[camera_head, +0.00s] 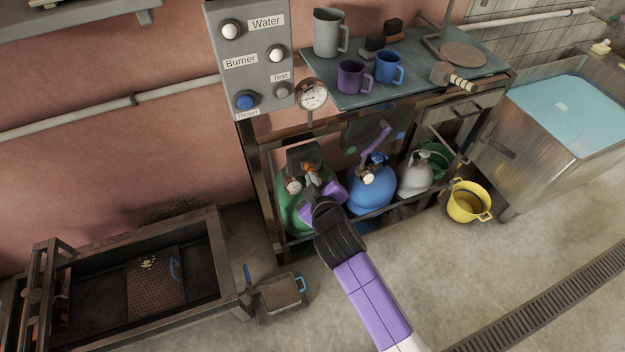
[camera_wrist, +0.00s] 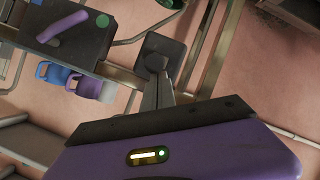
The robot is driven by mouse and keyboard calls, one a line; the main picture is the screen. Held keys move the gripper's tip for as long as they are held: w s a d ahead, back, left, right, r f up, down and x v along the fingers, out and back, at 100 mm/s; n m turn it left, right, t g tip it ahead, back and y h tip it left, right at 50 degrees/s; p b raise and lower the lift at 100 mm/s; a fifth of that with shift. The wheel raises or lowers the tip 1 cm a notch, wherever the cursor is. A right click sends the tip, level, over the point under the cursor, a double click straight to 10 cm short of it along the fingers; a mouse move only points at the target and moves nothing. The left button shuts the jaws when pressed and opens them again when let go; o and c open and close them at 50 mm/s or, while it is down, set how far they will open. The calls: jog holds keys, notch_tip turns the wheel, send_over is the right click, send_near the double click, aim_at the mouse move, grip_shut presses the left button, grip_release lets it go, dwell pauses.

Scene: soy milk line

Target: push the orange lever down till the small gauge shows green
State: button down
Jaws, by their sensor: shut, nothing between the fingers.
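The orange lever (camera_head: 308,167) is a small orange spot at the top of the green gas cylinder (camera_head: 290,210), in front of a dark plate (camera_head: 302,153). A small round gauge (camera_head: 293,187) with a pale face sits just left of it; its needle and colours are too small to read. My gripper (camera_head: 312,178) is shut and empty, right at the cylinder's valve, just below the orange part. I cannot tell whether it touches the lever. In the wrist view the shut fingers (camera_wrist: 160,92) reach toward a dark square part (camera_wrist: 160,52); no orange shows there.
A blue cylinder (camera_head: 371,190) and a grey one (camera_head: 414,176) stand to the right under the bench. A larger gauge (camera_head: 312,95) and a button panel (camera_head: 250,60) are above. Frame posts border the cylinders. A yellow bucket (camera_head: 468,202) stands right; front floor is clear.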

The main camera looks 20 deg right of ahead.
jog(key=shift+s+f+t+b, duration=0.15)
jog(key=shift+f+t+b, duration=0.2)
jog(key=shift+b, duration=0.5)
jog(key=f+t+b, duration=0.1)
jog(key=b, duration=0.6)
jog(key=f+t+b, duration=0.1)
jog(key=t+b, duration=0.1)
jog(key=b, duration=0.5)
jog(key=s+f+t+b, duration=0.1)
jog(key=f+t+b, duration=0.1)
jog(key=b, duration=0.6)
jog(key=shift+f+m+h, duration=0.1)
jog(key=shift+m+h, duration=0.2)
